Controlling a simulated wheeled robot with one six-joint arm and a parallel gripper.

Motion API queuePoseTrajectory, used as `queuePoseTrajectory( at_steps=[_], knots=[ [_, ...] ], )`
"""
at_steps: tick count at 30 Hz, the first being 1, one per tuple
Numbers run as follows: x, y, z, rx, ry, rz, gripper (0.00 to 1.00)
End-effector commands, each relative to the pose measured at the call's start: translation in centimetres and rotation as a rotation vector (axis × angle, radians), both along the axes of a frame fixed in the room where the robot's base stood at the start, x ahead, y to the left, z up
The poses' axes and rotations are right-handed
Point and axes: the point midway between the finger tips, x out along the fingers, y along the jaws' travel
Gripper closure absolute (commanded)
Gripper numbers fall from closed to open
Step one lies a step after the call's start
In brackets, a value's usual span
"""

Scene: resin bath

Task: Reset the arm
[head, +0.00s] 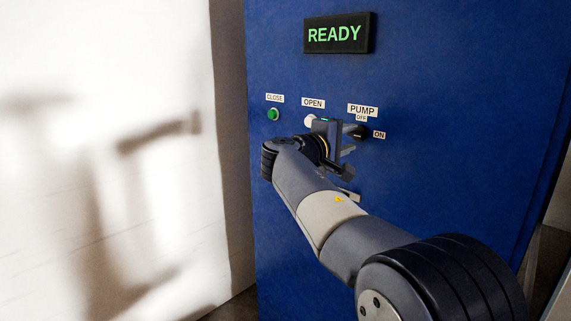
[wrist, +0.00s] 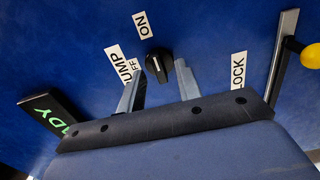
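My gripper (head: 352,150) is in front of the blue panel (head: 430,90), close to the pump switch. In the wrist view my gripper (wrist: 160,70) is open, its two fingers apart with nothing held between them. The black pump knob (wrist: 157,66) shows beyond and between the fingertips, with the ON label (wrist: 143,24) above it and the PUMP OFF label, partly hidden by a finger, to its left. I cannot tell whether a finger touches the knob. My arm reaches in from the lower right of the head view.
A READY display (head: 339,34) is high on the panel. A green CLOSE button (head: 273,114) and a pale OPEN button (head: 310,120) are left of my gripper. The wrist view shows a LOCK label (wrist: 238,71) and a yellow-knobbed lever (wrist: 311,56). A white wall (head: 110,80) stands left.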

Motion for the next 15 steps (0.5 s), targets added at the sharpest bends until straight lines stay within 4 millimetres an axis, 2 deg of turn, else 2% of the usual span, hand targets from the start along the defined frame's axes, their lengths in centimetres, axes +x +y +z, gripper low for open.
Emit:
queuePoseTrajectory(
  at_steps=[3, 12, 14, 15],
  knots=[
    [-1.8, 1.9, 0.2, -0.001, 0.0, 0.005, 0.67],
    [-5.8, 5.8, 0.2, 0.001, -0.001, 0.004, 0.67],
    [-6.5, 6.5, 0.2, 0.0, 0.0, 0.004, 0.67],
    [-6.1, 6.0, 0.0, 0.0, 0.0, -0.003, 0.67]
  ],
)
